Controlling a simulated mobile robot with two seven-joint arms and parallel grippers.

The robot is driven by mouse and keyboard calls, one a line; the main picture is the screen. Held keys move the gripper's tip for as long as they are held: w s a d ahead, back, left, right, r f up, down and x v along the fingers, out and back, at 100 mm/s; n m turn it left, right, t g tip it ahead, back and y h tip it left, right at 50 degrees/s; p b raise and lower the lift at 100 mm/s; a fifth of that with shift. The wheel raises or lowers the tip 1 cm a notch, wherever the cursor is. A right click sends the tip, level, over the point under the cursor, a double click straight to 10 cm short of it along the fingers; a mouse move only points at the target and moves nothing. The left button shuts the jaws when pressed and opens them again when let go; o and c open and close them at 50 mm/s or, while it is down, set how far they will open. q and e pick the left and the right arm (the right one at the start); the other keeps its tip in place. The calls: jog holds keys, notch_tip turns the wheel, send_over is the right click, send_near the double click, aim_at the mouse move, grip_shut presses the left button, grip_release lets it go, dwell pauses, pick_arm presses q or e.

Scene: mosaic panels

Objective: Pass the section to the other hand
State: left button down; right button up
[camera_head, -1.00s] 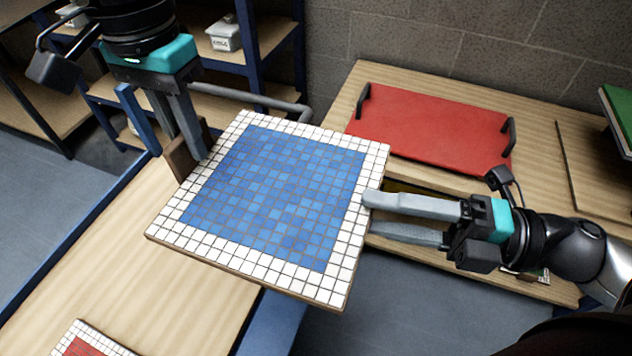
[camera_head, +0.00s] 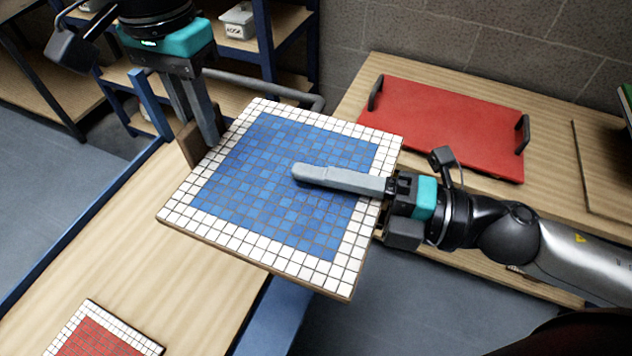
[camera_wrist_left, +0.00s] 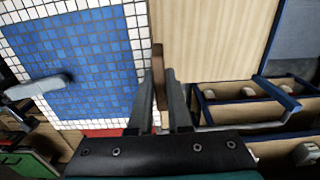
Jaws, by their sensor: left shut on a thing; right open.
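The section (camera_head: 270,185) is a square mosaic panel with a blue tile middle and a white tile border; it also shows in the left wrist view (camera_wrist_left: 85,65). My left gripper (camera_head: 203,138) is shut on a brown wooden block (camera_head: 189,150) at the section's left edge, and this block shows between its fingers in the left wrist view (camera_wrist_left: 158,75). My right gripper (camera_head: 300,174) is open at the section's right edge. One finger lies over the blue face; the other is hidden beneath the panel.
A red and white panel (camera_head: 100,335) lies on the wooden table (camera_head: 160,270) at the lower left. A red tray (camera_head: 440,125) with black handles rests on the bench behind. Shelves (camera_head: 285,35) stand at the back left. A dark floor gap lies below the section.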

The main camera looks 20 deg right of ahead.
jog(key=shift+w+a, duration=0.1)
jog(key=shift+a, duration=0.05)
grip_shut()
dwell(0.5)
pick_arm(q)
jog(key=shift+r, duration=0.1)
dwell(0.8)
jog(key=c, duration=0.8)
grip_release()
pick_arm(e)
jog(key=shift+r, duration=0.1)
pick_arm(q)
notch_tip(320, 180, up, 12)
jog(key=shift+f, duration=0.1)
